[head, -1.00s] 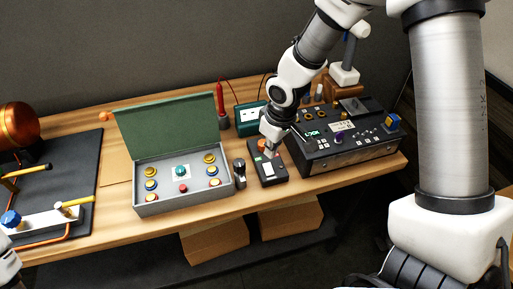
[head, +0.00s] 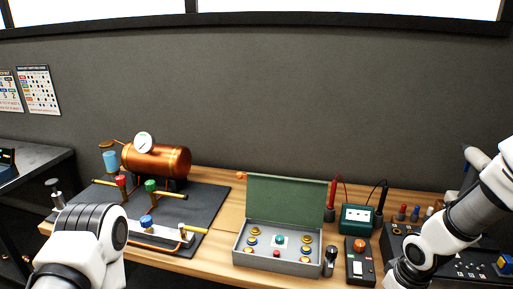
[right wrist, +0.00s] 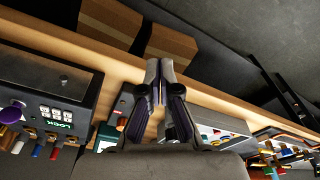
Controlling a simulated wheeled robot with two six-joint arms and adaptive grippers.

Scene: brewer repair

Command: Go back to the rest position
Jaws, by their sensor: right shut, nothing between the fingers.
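My right gripper (right wrist: 161,72) shows in the right wrist view with its two fingers together and nothing between them. It hangs over the workbench's front edge (right wrist: 205,95). In the head view my right arm comes in from the right; its gripper end is at the bottom edge and its fingers cannot be made out. My left arm shows at the bottom left of the head view, and its gripper is out of frame.
On the bench stand a grey button case (head: 285,263) with open green lid, a black box with orange button (head: 358,262), a green meter (head: 358,218), a copper tank (head: 157,160) on a dark mat, and a control console (right wrist: 45,105). Cardboard boxes (right wrist: 108,22) sit below.

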